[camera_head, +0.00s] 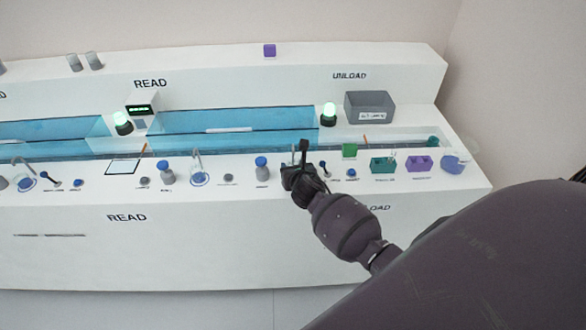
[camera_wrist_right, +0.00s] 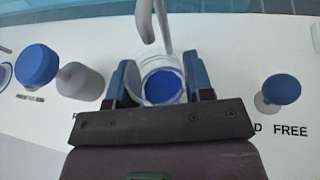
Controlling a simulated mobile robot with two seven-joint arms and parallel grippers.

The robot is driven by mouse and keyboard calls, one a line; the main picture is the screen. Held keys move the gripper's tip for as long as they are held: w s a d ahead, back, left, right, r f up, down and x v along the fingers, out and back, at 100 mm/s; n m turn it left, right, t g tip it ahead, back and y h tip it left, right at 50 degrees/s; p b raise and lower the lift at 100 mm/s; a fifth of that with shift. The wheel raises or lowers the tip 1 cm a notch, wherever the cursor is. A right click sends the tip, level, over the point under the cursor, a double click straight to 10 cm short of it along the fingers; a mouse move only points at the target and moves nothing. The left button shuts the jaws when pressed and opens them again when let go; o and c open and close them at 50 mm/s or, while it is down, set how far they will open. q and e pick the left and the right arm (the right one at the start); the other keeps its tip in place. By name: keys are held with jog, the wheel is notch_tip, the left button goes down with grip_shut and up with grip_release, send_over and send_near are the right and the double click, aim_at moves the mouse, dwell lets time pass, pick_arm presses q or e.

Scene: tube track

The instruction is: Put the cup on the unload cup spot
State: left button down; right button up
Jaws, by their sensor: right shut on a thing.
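My right gripper (camera_head: 303,165) reaches over the front of the bench near the UNLOAD section. In the right wrist view its two blue fingers (camera_wrist_right: 160,85) are shut on a clear, round cup (camera_wrist_right: 163,69). A blue disc shows inside the cup's outline; I cannot tell whether it is in the cup or is a spot beneath it. A grey bent tube (camera_wrist_right: 153,22) stands just beyond the cup. The gripper hides the cup and the bench beneath it in the head view. My left gripper is not in view.
A grey bottle with a blue cap (camera_head: 262,168) stands left of the gripper; a blue-topped knob (camera_wrist_right: 281,90) is at right. Green (camera_head: 382,165) and purple (camera_head: 419,164) holders stand further right. A grey bin (camera_head: 369,107) and a lit green lamp (camera_head: 329,113) are behind.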

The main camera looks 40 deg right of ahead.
jog(key=shift+f, duration=0.15)
jog(key=o, duration=0.5)
jog(key=shift+c, duration=0.2)
jog(key=o, duration=0.5)
jog(key=shift+c, duration=0.2)
